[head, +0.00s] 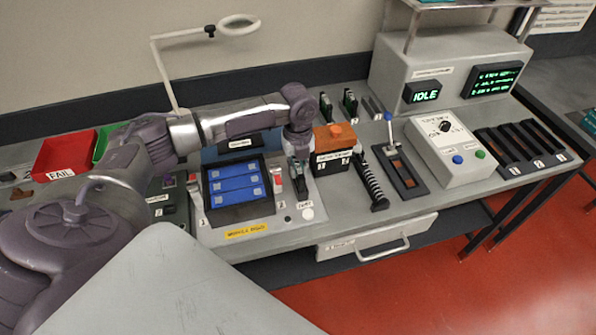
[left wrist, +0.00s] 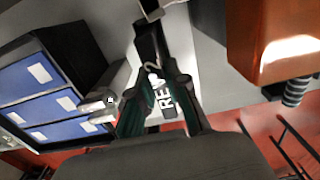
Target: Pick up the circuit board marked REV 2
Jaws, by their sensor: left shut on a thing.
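My left gripper (head: 299,178) reaches down beside the module with the blue cells, and it is shut on a small dark circuit board. In the left wrist view the board (left wrist: 161,98) sits between the two fingers of the left gripper (left wrist: 158,82). In the head view the fingers mostly hide the board. I cannot tell whether it is clear of the surface below. My right gripper is not in view.
The blue-celled module (head: 237,183) stands just left of the gripper, and an orange-and-black box (head: 333,147) just right. A black coil-wrapped handle (head: 371,182) lies farther right. Upright dark items (head: 349,103) stand behind. Red FAIL bin (head: 66,156) is at far left.

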